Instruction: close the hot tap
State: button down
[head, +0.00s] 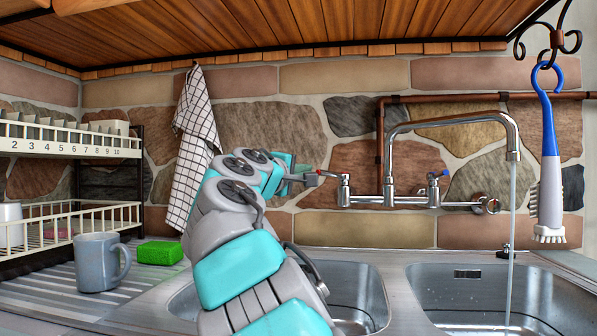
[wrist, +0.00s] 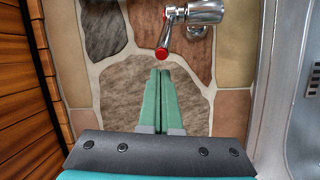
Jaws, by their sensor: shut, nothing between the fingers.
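The hot tap handle (head: 344,181) is a chrome lever with a red end, at the left of the wall-mounted chrome mixer (head: 390,199). In the wrist view its red tip (wrist: 162,54) points down the picture toward my fingers. My gripper (head: 312,179) is shut and empty, just left of the hot handle in the head view. In the wrist view the closed teal fingertips (wrist: 163,74) lie just below the red tip, seemingly close but apart; contact is hard to judge. The blue-marked cold handle (head: 438,177) is at the right. Water (head: 511,235) runs from the spout.
A double steel sink (head: 480,290) lies below. A dish brush (head: 549,170) hangs at the right and a checked towel (head: 196,140) hangs behind my arm. A mug (head: 97,262), green sponge (head: 159,252) and dish rack (head: 70,215) are at the left. A wooden shelf overhangs above.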

jog(key=shift+s+d+f, duration=0.2)
jog(key=shift+s+d, duration=0.35)
jog(key=shift+s, duration=0.15)
jog(key=shift+d, duration=0.1)
jog(key=s+d+n+t+y+p, duration=0.2)
jog(key=s+d+n+y+p, duration=0.1)
jog(key=s+d+n+y, duration=0.1)
jog(key=shift+d+t+y+p, duration=0.3)
jog(key=shift+d+y, duration=0.2)
jog(key=shift+y, duration=0.9)
jog(key=shift+s, duration=0.15)
